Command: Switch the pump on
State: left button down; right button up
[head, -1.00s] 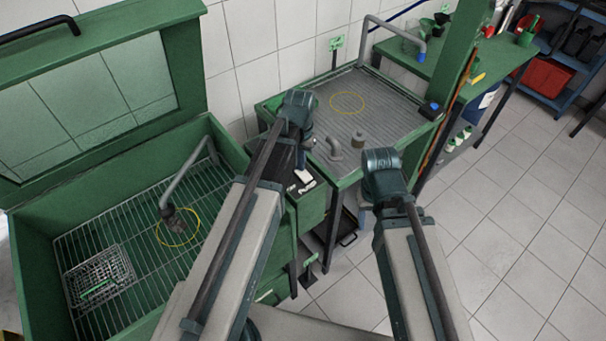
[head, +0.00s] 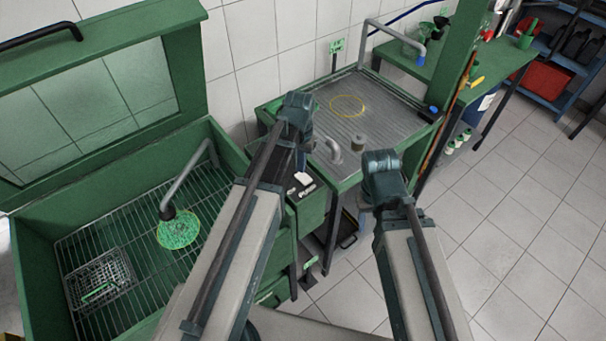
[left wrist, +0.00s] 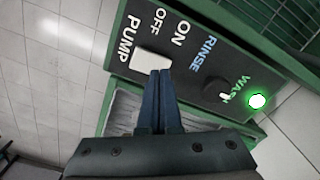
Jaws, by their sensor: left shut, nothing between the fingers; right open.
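The pump switch (left wrist: 151,63) is a white rocker on a dark panel marked PUMP, OFF and ON in the left wrist view. My left gripper (left wrist: 161,74) is shut and empty, its blue fingertips at the rocker's edge; I cannot tell if they touch it. A dark knob (left wrist: 217,91) sits by the RINSE and WASH labels, with a green light (left wrist: 257,101) lit beside WASH. In the head view the panel (head: 303,186) shows small beside my left wrist.
The green wash basin (head: 222,134) with its raised windowed lid (head: 190,75) is at left. Open tiled floor (head: 500,230) is at right.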

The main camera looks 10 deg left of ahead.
aim_at(301, 175)
pick_arm(q)
notch_tip(301, 175, up, 6)
jog(key=p, duration=0.5)
jog(key=shift+f, duration=0.2)
jog(key=shift+d+f, duration=0.1)
jog(key=s+d+f+m+y+b, duration=0.1)
jog(key=s+d+f+b, duration=0.3)
jog(key=s+d, duration=0.6)
jog(key=s+m, duration=0.1)
jog(key=s, duration=0.3)
jog(key=shift+s+d, duration=0.15)
